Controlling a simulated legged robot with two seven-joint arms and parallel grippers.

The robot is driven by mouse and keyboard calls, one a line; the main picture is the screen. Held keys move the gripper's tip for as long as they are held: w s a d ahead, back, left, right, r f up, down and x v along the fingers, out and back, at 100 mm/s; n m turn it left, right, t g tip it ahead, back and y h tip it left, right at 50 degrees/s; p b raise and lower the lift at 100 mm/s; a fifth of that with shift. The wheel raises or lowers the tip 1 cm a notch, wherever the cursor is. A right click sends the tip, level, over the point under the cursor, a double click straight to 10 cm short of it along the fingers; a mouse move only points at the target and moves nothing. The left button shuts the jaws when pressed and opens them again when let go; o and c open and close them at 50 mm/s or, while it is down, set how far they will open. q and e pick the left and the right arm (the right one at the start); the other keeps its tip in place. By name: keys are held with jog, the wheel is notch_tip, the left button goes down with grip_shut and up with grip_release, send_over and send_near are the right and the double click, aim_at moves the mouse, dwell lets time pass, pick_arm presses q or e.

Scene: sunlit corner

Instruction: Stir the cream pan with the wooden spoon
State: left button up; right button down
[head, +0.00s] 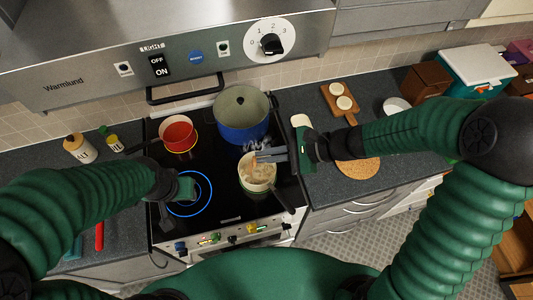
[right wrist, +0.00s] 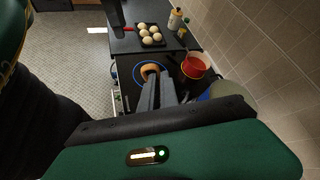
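The cream pan (head: 257,186) is a small light pan with pale, lumpy contents, at the front right of the black hob. Its dark handle points to the front right. My right gripper (head: 258,156) reaches over the pan from the right, its fingers close together. In the right wrist view, a brown rounded end, apparently of the wooden spoon (right wrist: 150,69), shows at the fingertips. The rest of the spoon is hard to make out. My left gripper (head: 186,188) hovers over the blue-ringed front left burner; its fingers are too unclear to judge.
A large blue pot (head: 241,130) stands behind the cream pan, and a red pan (head: 178,136) at the back left. Right of the hob lie a cutting board (head: 341,101) and a round cork mat (head: 358,167). The extractor hood (head: 170,65) overhangs the back.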

notch_tip(320, 180, up, 5)
jog(key=p, duration=0.4)
jog(key=shift+d, duration=0.1)
dwell(0.3)
